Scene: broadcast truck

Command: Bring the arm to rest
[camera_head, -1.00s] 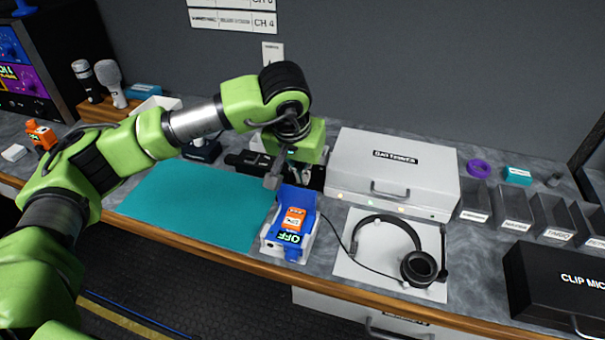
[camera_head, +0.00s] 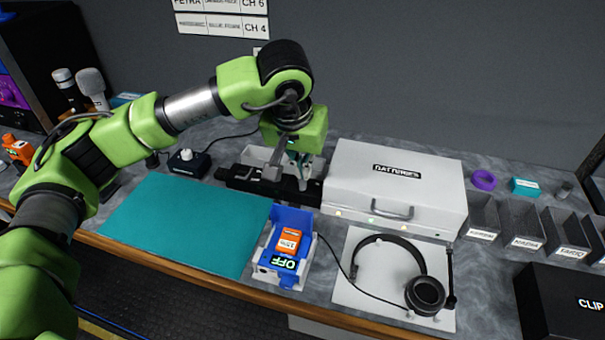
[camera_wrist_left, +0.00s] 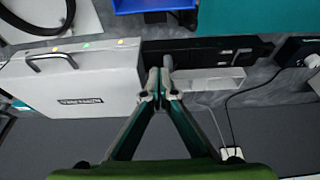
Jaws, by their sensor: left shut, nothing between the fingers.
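My left arm reaches in from the left across the counter in the head view. My left gripper (camera_head: 287,168) points down above a black device (camera_head: 247,178), left of the white batteries case (camera_head: 350,185). In the left wrist view the gripper (camera_wrist_left: 161,82) has its fingertips together with nothing between them. The batteries case also shows in the left wrist view (camera_wrist_left: 75,95), beside the fingers. My right gripper is in neither view.
A blue tray (camera_head: 290,218) with an orange item stands in front, beside a teal mat (camera_head: 185,222). A headset (camera_head: 385,245) lies on a white pad. Dark bins (camera_head: 525,225) and a black clip case (camera_head: 570,300) are at right. Microphones (camera_head: 92,88) stand at far left.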

